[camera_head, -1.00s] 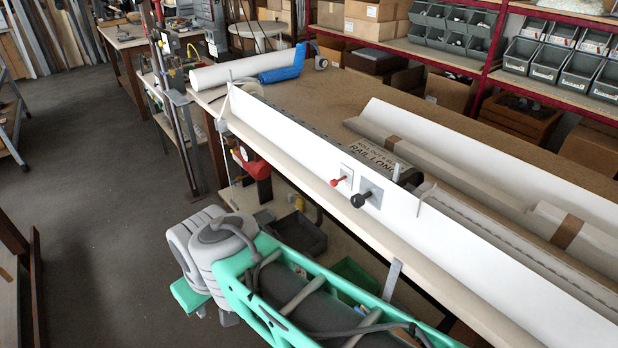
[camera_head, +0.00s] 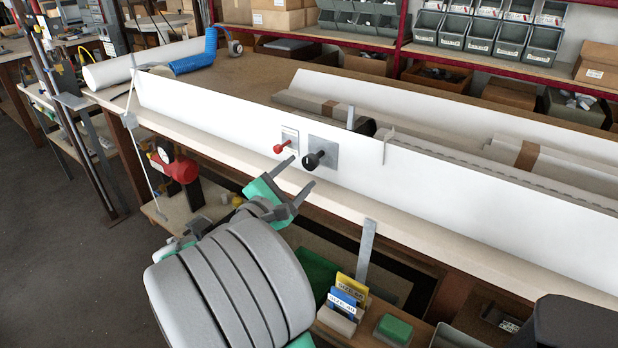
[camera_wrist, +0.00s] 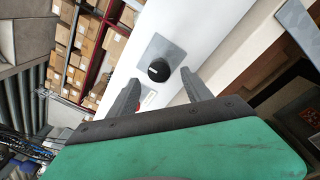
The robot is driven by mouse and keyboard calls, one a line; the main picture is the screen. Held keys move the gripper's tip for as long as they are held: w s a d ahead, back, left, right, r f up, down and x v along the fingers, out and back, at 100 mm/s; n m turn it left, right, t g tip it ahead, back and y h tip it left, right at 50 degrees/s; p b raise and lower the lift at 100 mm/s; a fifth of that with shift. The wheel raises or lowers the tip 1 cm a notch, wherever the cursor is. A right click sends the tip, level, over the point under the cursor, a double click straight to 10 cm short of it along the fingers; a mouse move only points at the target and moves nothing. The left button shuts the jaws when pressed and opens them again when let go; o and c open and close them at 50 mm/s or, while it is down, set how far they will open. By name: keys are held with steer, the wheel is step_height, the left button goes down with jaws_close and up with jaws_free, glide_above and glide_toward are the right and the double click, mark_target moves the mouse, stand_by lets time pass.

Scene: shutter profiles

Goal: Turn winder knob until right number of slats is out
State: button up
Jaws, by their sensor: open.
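The winder knob (camera_head: 314,160) is black and round, on a grey square plate (camera_head: 328,148) set in a long white panel (camera_head: 440,174). A red-tipped lever (camera_head: 281,146) sits on a small plate to its left. My gripper (camera_head: 298,172) is open and empty, just in front of the panel and beside the knob in the head view. In the wrist view the knob (camera_wrist: 159,69) shows ahead, beyond and between the two fingers (camera_wrist: 162,92), not touched. The red lever is mostly hidden there behind the left finger. No slats can be told apart from the profiles behind the panel.
Long white and grey profiles (camera_head: 440,110) lie on the bench behind the panel. A metal bracket (camera_head: 366,240) hangs from the bench's front edge. Below it, yellow and blue cards (camera_head: 348,290) stand near a green block (camera_head: 394,328). A white roll (camera_head: 140,65) lies at the left end.

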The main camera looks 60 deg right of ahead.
mark_target(309, 165)
steer(key=d, duration=0.7)
steer(key=shift+s+d+r, duration=0.1)
steer(key=shift+s+r, duration=0.05)
steer(key=shift+s, duration=0.15)
steer(key=shift+c, duration=0.6)
jaws_close()
